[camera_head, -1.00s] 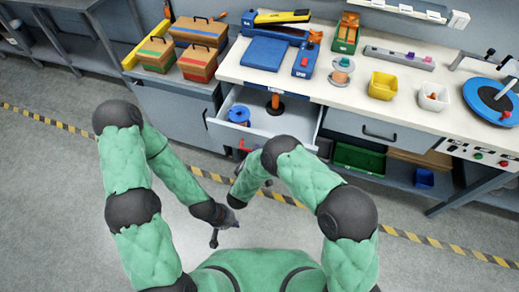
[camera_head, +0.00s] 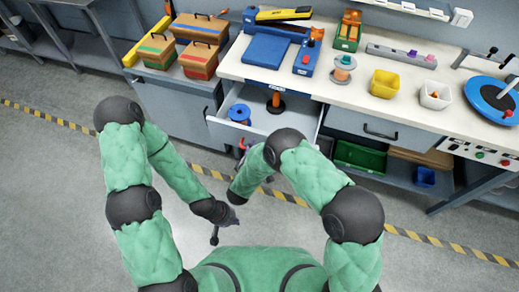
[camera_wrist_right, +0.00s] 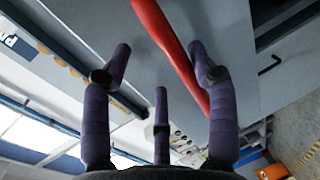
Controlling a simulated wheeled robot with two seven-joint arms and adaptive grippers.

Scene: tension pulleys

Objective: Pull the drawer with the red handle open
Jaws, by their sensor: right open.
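The drawer (camera_head: 222,129) under the workbench stands pulled out, with a blue spool (camera_head: 239,113) and a dark-based orange post (camera_head: 275,102) inside. Its red handle (camera_head: 242,144) is mostly hidden by my right arm in the head view. In the right wrist view the red handle (camera_wrist_right: 165,33) runs diagonally across the grey drawer front. My right gripper (camera_wrist_right: 155,65) is open, its fingers spread close to the handle; the bar passes behind the right finger, and contact cannot be told. My left gripper (camera_head: 222,227) hangs low over the floor, away from the drawer; its jaws are too small to read.
The workbench top (camera_head: 345,98) holds a yellow bin (camera_head: 384,84), a white bin (camera_head: 435,95) and a blue turntable (camera_head: 492,99). A closed drawer (camera_head: 350,123) with a dark handle is to the right. Toolboxes (camera_head: 200,62) stand on the left cabinet. The floor in front is clear.

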